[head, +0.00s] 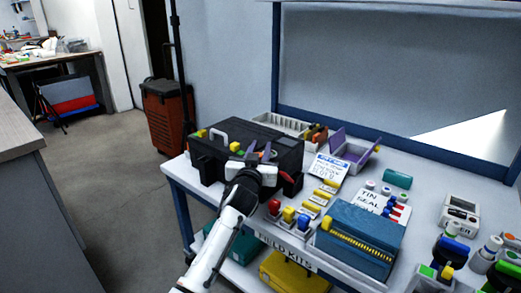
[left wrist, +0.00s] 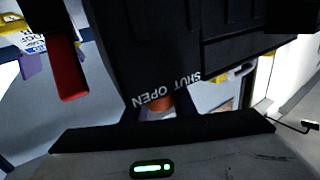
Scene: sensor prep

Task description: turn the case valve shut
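The black case (head: 262,143) stands at the left end of the table. In the left wrist view its dark face (left wrist: 150,45) fills the top, with the words SHUT and OPEN on its lower edge. The orange-red case valve (left wrist: 160,102) shows just below these words. My left gripper (head: 259,151) is at the near side of the case. In the left wrist view its two dark fingers (left wrist: 160,108) stand apart, one on each side of the valve; firm contact does not show. The valve is hidden in the head view. My right gripper is not in view.
A red handle (left wrist: 68,70) hangs beside the case. Right of the case are a small sign (head: 329,169), several coloured knobs (head: 289,214), a blue box (head: 362,235) and a purple-sided holder (head: 353,151). An orange-red wheeled case (head: 168,115) stands on the floor behind.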

